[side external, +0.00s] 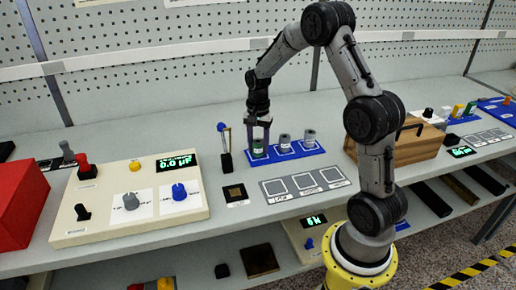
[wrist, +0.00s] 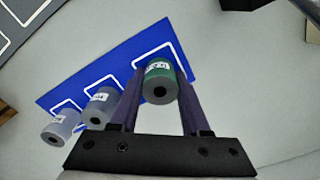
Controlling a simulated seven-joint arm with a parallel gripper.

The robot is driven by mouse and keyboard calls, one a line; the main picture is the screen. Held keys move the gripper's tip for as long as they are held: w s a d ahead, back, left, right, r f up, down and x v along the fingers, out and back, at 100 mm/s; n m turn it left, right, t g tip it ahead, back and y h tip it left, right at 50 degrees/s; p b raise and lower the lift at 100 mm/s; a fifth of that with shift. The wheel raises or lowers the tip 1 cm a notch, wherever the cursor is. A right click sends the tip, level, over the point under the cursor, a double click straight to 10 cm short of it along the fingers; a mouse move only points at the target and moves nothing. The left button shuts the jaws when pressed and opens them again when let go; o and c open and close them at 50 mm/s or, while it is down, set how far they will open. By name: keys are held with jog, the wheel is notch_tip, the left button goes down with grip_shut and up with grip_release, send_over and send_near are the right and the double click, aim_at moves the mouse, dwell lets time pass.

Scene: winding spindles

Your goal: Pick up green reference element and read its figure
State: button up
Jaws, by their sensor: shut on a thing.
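The green reference element (side external: 258,149) is a small cylinder at the left end of a blue strip (side external: 304,147) with white outlined squares. My gripper (side external: 260,130) points down over it, its fingers on either side. In the wrist view the green element (wrist: 161,83) sits between the two fingers of my gripper (wrist: 160,85), which is shut on it. It is upright at its white-outlined square; whether it touches the strip I cannot tell. Its white label shows dark marks too small to read.
Two grey cylinders, one nearer (side external: 284,143) and one farther right (side external: 309,138), stand beside it on the strip. A grey panel with outlined squares (side external: 303,186) lies in front. A cream control box (side external: 130,200) is at left, a wooden box (side external: 412,148) at right. A small upright stand (side external: 225,150) is close on the left.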

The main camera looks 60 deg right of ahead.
aim_at(258, 141)
grip_shut()
jog(key=shift+r, duration=0.5)
notch_tip(258, 141, up, 2)
jog(key=shift+w+r, duration=0.1)
jog(key=s+a+r, duration=0.6)
jog(key=s+r, duration=0.3)
jog(key=s, duration=0.3)
jog(key=shift+s+a+r, duration=0.25)
jog(key=shift+a+r, duration=0.15)
